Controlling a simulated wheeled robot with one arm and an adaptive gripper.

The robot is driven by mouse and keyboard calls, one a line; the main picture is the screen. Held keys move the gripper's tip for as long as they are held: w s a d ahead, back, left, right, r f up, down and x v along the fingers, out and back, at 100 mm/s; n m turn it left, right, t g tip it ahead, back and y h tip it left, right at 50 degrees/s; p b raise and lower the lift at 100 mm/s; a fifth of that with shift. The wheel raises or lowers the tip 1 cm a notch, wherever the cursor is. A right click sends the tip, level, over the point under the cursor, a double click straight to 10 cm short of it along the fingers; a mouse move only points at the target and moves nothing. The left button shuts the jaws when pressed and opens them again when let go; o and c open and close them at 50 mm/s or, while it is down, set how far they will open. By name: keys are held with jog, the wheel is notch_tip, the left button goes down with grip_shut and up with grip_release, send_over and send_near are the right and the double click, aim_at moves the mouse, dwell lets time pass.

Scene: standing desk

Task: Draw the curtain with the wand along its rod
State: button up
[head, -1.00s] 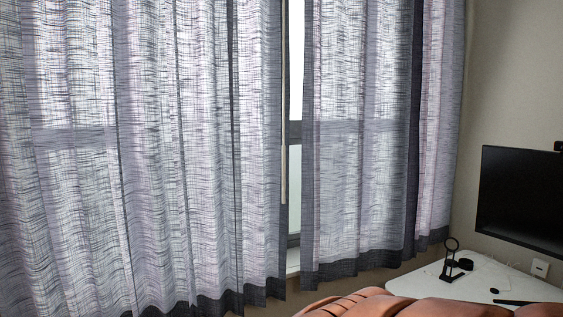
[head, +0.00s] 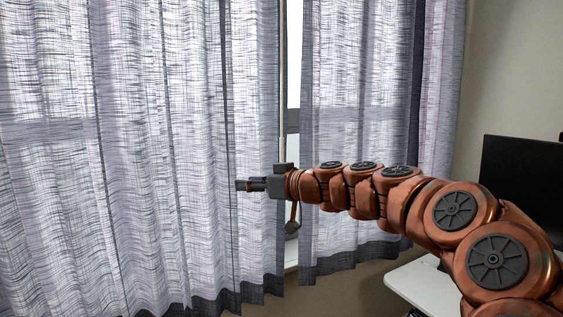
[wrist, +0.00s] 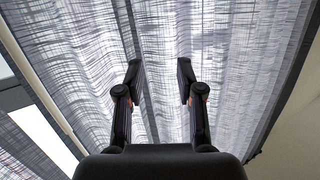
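The grey woven curtain (head: 130,150) hangs in folds on the left, its free edge at the window gap. It fills most of the wrist view (wrist: 230,70). The thin pale wand (head: 283,90) hangs upright along that edge; its lower part is hidden behind my gripper and wrist. My gripper (head: 245,184) points left in front of the curtain, close to the wand in the picture; the depth between them is unclear. In the wrist view its two fingers (wrist: 160,75) stand apart with only curtain seen between them. The rod is out of view.
A second curtain panel (head: 360,100) hangs right of the narrow window gap (head: 294,60). A white desk (head: 415,285) and a dark monitor (head: 520,180) stand at the right, partly behind my arm. The beige wall is beyond.

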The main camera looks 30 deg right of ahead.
aim_at(282, 156)
jog(key=d+r+m+t+h, duration=0.2)
jog(key=d+r+t+h, duration=0.15)
jog(key=d, duration=1.15)
jog(key=shift+h, duration=0.35)
jog(key=shift+w+a+p, duration=0.2)
jog(key=shift+w+p, duration=0.2)
jog(key=shift+w, duration=0.95)
jog(key=shift+w+a+p, duration=0.15)
jog(key=shift+w+p, duration=0.2)
jog(key=shift+w, duration=1)
jog(key=shift+w+a+p, duration=0.2)
jog(key=shift+w+p, duration=0.2)
jog(key=shift+w, duration=0.95)
jog(key=shift+f, duration=0.1)
grip_shut()
